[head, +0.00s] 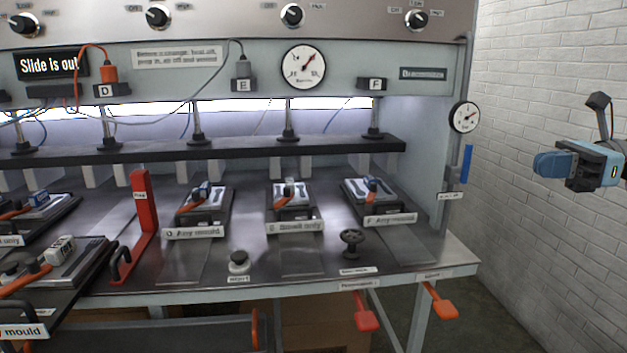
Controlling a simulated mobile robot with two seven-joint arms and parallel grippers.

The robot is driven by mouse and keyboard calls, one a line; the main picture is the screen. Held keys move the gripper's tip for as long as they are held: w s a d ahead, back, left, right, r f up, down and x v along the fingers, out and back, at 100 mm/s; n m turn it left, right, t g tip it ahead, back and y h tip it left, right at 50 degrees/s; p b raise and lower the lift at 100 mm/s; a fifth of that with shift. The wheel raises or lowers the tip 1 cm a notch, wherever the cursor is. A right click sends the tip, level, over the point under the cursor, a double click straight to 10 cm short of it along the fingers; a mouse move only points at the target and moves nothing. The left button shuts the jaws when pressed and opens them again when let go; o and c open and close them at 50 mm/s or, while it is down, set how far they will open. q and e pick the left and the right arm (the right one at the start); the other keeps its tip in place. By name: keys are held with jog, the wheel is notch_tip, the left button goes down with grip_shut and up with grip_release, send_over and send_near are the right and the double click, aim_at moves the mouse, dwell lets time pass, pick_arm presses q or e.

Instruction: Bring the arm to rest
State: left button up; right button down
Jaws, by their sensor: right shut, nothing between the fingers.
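My right gripper (550,164) is at the right side of the head view, in front of the white brick wall. Its blue fingertips are together and point left, with nothing between them. It is raised in free space to the right of the press (428,130) and touches nothing that I can see. Most of the right arm is outside the view. My left gripper and left arm do not show.
The steel press table (330,262) carries moulds, such as the one at station F (391,219). A red upright bracket (142,214), a black handwheel (352,240) and orange pedals (440,303) could obstruct. A brick wall (540,90) bounds the right side.

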jog(key=s+a+f+m+t, duration=0.1)
jog(key=a+f+m+t, duration=0.7)
jog(key=f+m, duration=0.45)
jog(key=s+a+f+m+t, duration=0.1)
jog(key=a+f+m+t, duration=0.65)
jog(key=f+m, duration=0.55)
jog(key=s+a+f+m+g+h, duration=0.2)
jog(key=s+a+f+m+h, duration=0.15)
jog(key=s+f+m, duration=0.4)
jog(key=s+a+f+m+g+h, duration=0.1)
jog(key=s+a+f+m+h, duration=0.1)
jog(key=s+f+m+h, duration=0.55)
jog(key=s+a+f+m+g+h, duration=0.1)
jog(key=s+a+f+m+g, duration=0.15)
jog(key=s+f+m, duration=0.5)
pick_arm(q)
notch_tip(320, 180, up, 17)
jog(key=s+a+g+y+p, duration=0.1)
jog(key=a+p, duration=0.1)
jog(key=p, duration=2.8)
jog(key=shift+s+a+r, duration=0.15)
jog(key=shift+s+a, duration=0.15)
pick_arm(e)
notch_tip(320, 180, up, 18)
jog(key=d+m+g+h, duration=0.1)
jog(key=shift+s+d+r+m+h, duration=0.25)
jog(key=shift+s+d+m+h, duration=0.05)
jog(key=shift+d+m, duration=0.1)
